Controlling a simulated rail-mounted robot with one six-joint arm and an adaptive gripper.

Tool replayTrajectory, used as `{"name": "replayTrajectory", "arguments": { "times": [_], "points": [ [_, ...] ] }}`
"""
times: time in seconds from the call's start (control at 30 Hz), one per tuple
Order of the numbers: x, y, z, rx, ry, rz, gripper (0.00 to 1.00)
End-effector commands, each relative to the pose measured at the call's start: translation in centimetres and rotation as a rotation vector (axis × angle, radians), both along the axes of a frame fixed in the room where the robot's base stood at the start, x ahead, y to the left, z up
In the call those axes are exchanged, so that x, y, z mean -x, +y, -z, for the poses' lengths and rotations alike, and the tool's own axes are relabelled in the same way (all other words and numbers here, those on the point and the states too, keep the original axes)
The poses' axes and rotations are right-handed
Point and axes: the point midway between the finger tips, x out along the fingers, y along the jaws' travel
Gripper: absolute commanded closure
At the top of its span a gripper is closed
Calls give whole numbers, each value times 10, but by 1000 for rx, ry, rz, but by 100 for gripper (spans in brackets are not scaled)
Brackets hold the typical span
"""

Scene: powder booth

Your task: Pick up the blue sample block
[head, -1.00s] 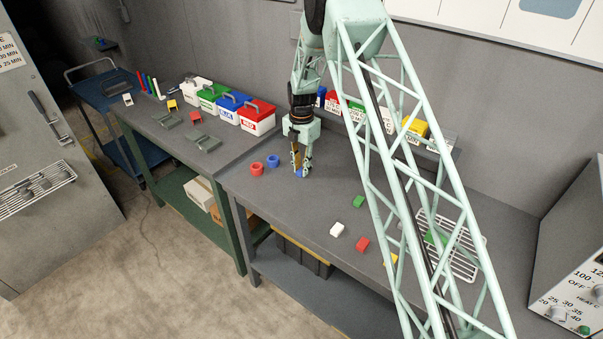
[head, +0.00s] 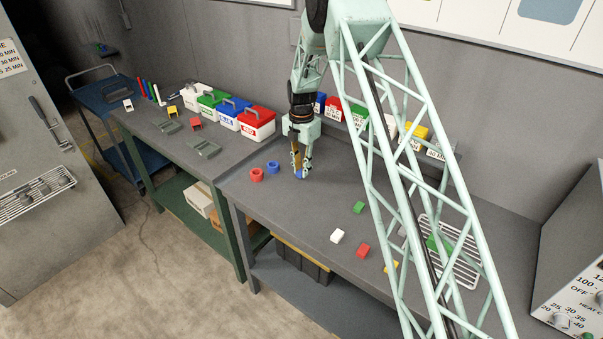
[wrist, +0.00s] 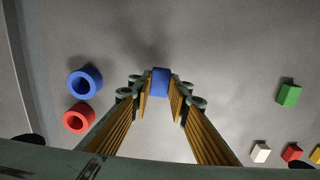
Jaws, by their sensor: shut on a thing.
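The blue sample block (wrist: 160,81) sits between the fingertips of my gripper (wrist: 159,97) in the wrist view. The fingers are shut on it from both sides. In the head view my gripper (head: 300,174) points down at the grey bench, and a little of the blue block (head: 299,176) shows at its tips. The block is at or very near the bench top; I cannot tell whether it touches.
A blue ring (head: 273,167) and a red ring (head: 257,174) lie left of my gripper. Green (head: 359,207), white (head: 337,236) and red (head: 363,251) blocks lie to the right, near a wire rack (head: 468,262). Coloured bins (head: 333,108) line the back.

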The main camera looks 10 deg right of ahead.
Motion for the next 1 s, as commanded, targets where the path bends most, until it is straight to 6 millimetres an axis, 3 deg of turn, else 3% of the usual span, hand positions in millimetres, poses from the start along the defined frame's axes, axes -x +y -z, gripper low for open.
{"name": "replayTrajectory", "arguments": {
  "times": [0.1,0.47,1.0],
  "points": [
    [-1,0,-9,0,-1,0,94],
    [34,0,-11,0,0,0,94],
    [123,0,-19,0,0,0,94]
  ]
}}
